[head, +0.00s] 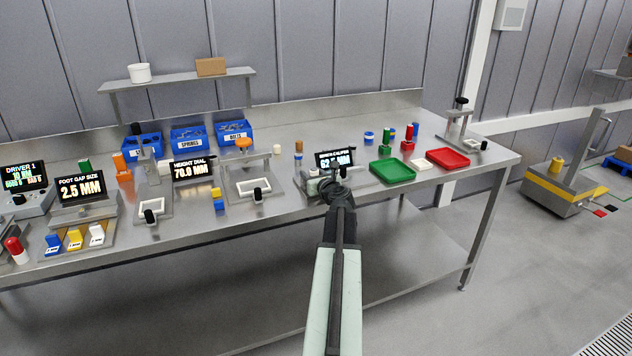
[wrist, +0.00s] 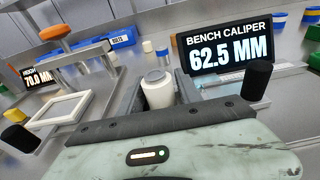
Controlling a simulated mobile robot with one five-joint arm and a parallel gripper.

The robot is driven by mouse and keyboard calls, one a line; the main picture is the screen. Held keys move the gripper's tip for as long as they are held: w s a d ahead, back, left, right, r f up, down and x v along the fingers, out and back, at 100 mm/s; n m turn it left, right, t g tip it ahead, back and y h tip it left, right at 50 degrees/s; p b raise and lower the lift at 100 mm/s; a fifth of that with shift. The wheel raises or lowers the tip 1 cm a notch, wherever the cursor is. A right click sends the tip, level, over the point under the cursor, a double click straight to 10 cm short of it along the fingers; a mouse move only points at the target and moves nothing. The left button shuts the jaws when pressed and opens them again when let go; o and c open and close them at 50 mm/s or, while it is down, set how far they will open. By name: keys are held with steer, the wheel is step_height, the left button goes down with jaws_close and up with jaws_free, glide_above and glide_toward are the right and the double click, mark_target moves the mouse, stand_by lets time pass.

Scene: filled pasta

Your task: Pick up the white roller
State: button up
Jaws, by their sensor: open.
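The white roller (wrist: 158,90) stands upright in the middle of the wrist view, with a round mark on its top. My gripper (wrist: 161,88) is open, with one dark finger on each side of the roller. The roller lies between the fingers; I cannot tell whether either finger touches it. In the head view my gripper (head: 328,184) reaches over the front of the bench by the bench caliper display (head: 336,159).
The caliper display (wrist: 225,47) stands close right, with a black knob (wrist: 257,80) before it. A framed fixture (wrist: 58,108) is left. Behind are a small white cylinder (wrist: 148,46) and a blue-and-brown piece (wrist: 162,54). Green (head: 392,170) and red (head: 448,158) trays lie right.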

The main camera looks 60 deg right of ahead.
jaws_close()
steer(key=shift+r, duration=0.15)
